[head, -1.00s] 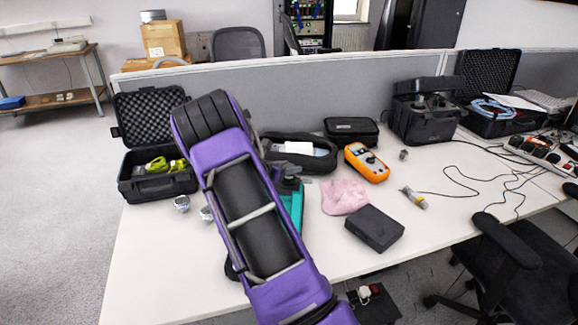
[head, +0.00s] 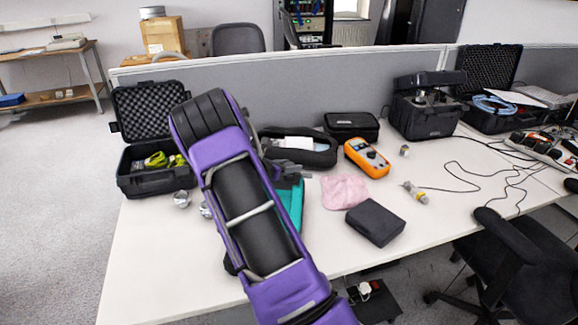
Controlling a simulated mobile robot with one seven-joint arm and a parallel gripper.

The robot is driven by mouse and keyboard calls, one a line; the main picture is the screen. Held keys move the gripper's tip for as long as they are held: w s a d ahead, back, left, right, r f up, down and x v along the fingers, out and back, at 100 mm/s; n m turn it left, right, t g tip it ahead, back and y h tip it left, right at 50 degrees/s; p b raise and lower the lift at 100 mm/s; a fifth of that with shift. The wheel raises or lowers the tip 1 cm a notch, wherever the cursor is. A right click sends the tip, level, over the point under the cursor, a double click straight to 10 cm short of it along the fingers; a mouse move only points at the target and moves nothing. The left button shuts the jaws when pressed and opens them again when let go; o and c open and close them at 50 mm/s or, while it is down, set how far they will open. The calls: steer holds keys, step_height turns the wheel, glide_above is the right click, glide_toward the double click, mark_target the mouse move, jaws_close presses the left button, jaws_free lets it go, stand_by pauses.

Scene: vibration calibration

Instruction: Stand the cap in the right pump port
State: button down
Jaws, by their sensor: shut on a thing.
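My gripper (head: 290,170) shows only in part, as a dark shape past the right side of my purple arm, above the teal thing on the white desk. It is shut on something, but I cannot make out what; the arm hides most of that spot. I cannot pick out the cap or the right pump port for certain. Two small shiny metal pieces, one at the left (head: 181,199) and one beside my arm (head: 205,210), lie on the desk. Another small metal piece (head: 404,150) stands near the open black case (head: 428,118) at the back right.
An orange meter (head: 367,158), a pink cloth (head: 344,191), a dark box (head: 375,222) and a yellow-grey tool (head: 415,193) lie right of my arm. An open padded case (head: 157,182) stands left. A grey partition (head: 330,92) closes the back. The desk's front left is clear.

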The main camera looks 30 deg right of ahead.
stand_by(0.3)
steer(key=shift+c, duration=1)
jaws_free()
steer(key=shift+f, duration=0.1)
